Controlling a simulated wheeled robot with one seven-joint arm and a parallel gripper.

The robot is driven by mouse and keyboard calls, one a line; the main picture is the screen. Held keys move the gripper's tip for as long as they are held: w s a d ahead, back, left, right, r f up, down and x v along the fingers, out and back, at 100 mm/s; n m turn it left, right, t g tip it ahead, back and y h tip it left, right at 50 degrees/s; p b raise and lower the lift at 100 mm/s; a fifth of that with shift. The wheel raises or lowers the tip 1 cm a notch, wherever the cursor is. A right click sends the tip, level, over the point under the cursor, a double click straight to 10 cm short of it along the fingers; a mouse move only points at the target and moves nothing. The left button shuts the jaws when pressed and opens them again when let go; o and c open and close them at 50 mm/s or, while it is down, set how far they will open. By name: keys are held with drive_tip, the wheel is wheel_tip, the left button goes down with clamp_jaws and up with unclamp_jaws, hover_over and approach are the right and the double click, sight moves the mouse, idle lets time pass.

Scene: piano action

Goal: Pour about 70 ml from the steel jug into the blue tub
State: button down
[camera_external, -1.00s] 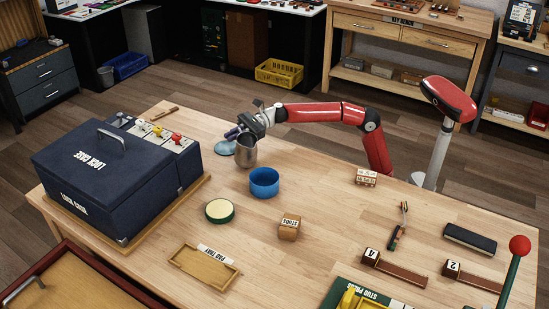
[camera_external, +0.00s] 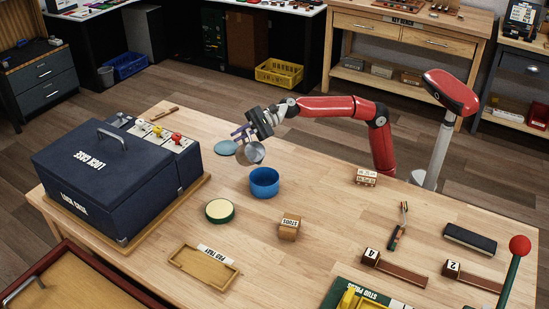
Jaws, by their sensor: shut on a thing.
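The steel jug (camera_external: 250,154) is held in the air by my gripper (camera_external: 243,134), which is shut on it. The jug is strongly tilted, and its round end faces the camera. It is just up and left of the blue tub (camera_external: 264,183). The blue tub stands upright on the wooden table. The inside of the tub is only partly visible, and I cannot tell whether any liquid is in it or flowing.
A pale blue disc (camera_external: 226,147) lies behind and left of the jug. A round green-rimmed pad (camera_external: 219,211) and the studs block (camera_external: 290,227) lie in front of the tub. The dark blue lock case (camera_external: 85,180) stands at left.

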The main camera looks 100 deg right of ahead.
sight(244, 145)
drive_tip(key=shift+s+a+r+n+p, duration=0.1)
drive_tip(key=shift+a+r+n+p, duration=0.15)
drive_tip(key=shift+r+n+p, duration=0.45)
drive_tip(key=shift+a+b, duration=0.1)
drive_tip(key=shift+b, duration=0.3)
drive_tip(key=shift+a, duration=0.1)
drive_tip(key=shift+s+a+n+h, duration=0.15)
drive_tip(key=shift+a+n+h, duration=0.2)
drive_tip(key=shift+n, duration=0.15)
drive_tip(key=shift+s+a+r+n+p, duration=0.1)
drive_tip(key=shift+a+r+n+p, duration=0.4)
drive_tip(key=shift+p, duration=0.2)
drive_tip(key=shift+a+r+h, duration=0.15)
drive_tip(key=shift+h, duration=0.1)
drive_tip(key=shift+s+a+r+n+p, duration=0.2)
drive_tip(key=shift+a+n+p, duration=0.1)
drive_tip(key=shift+a+p, duration=0.3)
drive_tip(key=shift+s+a+r+n+p, duration=0.15)
drive_tip(key=shift+a+n+p, duration=0.2)
drive_tip(key=shift+p, duration=0.4)
drive_tip(key=shift+s+a+r+n+p, duration=0.1)
drive_tip(key=shift+a+r+n+p, duration=0.15)
drive_tip(key=shift+a+p, duration=0.4)
